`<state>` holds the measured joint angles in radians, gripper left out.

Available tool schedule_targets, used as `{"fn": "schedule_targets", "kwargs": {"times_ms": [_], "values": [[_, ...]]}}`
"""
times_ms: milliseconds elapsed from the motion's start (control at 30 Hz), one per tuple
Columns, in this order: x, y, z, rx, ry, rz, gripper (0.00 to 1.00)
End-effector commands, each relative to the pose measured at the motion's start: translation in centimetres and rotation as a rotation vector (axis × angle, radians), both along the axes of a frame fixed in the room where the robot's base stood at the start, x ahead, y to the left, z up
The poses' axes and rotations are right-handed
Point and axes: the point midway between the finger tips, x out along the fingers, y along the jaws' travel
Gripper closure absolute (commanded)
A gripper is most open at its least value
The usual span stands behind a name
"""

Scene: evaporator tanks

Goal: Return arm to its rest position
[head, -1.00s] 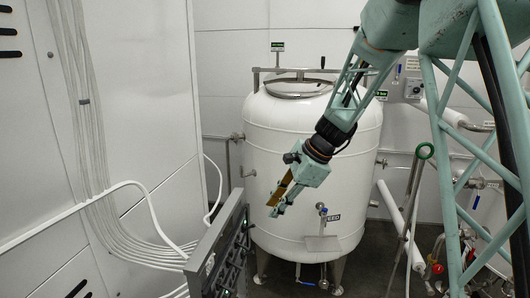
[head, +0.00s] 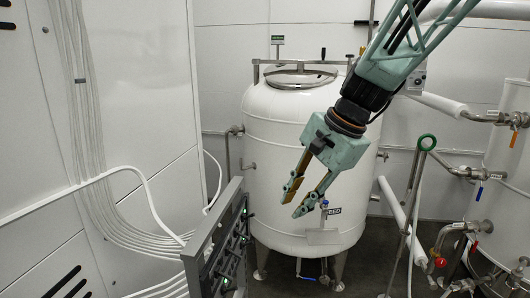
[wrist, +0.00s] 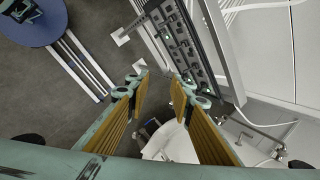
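My gripper (head: 295,200) hangs from the arm in front of the white tank (head: 283,120) in the head view, pointing down and to the left. Its two fingers are spread apart with nothing between them. In the wrist view, my gripper (wrist: 160,88) also shows open, with ribbed yellow-brown pads on both fingers. The arm reaches in from the upper right of the head view.
A control panel (head: 214,245) with switches and green lights stands at lower left, near the gripper. White cables (head: 85,130) run down the left wall. Valves and pipes (head: 445,255) crowd the right side beside another tank (head: 508,150). Dark floor shows between.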

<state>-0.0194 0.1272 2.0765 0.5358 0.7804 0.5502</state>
Motion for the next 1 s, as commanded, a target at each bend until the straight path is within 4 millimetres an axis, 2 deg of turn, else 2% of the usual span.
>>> {"fn": "schedule_targets", "kwargs": {"times_ms": [533, 1000], "values": [[-9.5, -3.0, 0.6, -0.133, -0.098, 0.208, 0.79], [-17.5, -5.7, -0.3, -0.255, -0.168, 0.381, 0.79]]}}
